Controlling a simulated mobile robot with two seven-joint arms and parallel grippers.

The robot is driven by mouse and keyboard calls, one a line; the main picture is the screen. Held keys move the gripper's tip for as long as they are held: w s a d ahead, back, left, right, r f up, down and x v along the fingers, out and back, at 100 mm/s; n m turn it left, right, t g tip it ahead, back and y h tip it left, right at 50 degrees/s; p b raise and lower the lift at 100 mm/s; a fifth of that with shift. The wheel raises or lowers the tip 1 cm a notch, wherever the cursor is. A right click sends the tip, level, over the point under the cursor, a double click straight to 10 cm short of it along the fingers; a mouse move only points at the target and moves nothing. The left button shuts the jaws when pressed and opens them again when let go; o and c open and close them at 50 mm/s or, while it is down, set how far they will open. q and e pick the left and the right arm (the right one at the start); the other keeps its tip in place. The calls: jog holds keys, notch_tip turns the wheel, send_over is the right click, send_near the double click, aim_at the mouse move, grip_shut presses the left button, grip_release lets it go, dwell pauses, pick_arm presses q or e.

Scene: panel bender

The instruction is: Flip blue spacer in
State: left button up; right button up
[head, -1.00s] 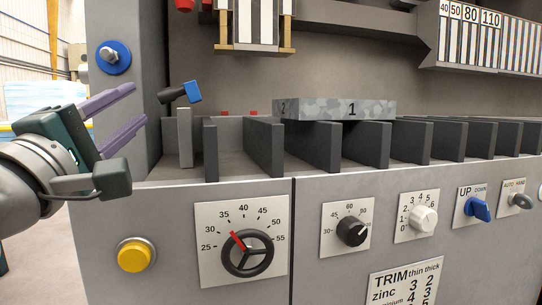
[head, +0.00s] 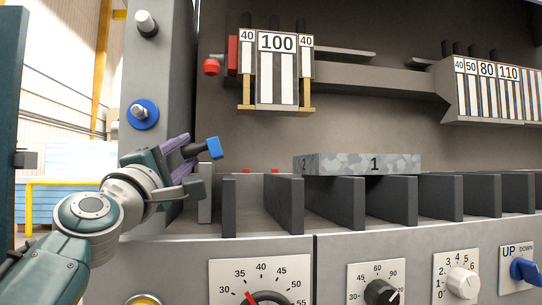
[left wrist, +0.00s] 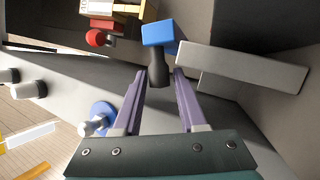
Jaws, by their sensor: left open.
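The blue spacer (head: 214,148) is a small blue block on the end of a dark lever at the left of the machine bed. It also shows in the left wrist view (left wrist: 161,31), with its dark stem (left wrist: 158,68) below it. My left gripper (head: 187,147) is at the lever from the left. In the left wrist view its two purple fingers (left wrist: 159,76) are open on either side of the dark stem, with the blue block just beyond the tips. I cannot tell if a finger touches the stem. My right gripper is not in view.
A grey upright plate (head: 204,195) stands close to the left gripper. Dark dividers (head: 283,198) line the bed, with a speckled block (head: 362,164) on top. Above hang the tools marked 100 (head: 277,70). A blue-based knob (head: 142,113) is on the left post.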

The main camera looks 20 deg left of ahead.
pick_arm(q)
jog(key=shift+w, duration=0.1)
grip_shut()
dwell(0.3)
jog(key=shift+r, duration=0.1)
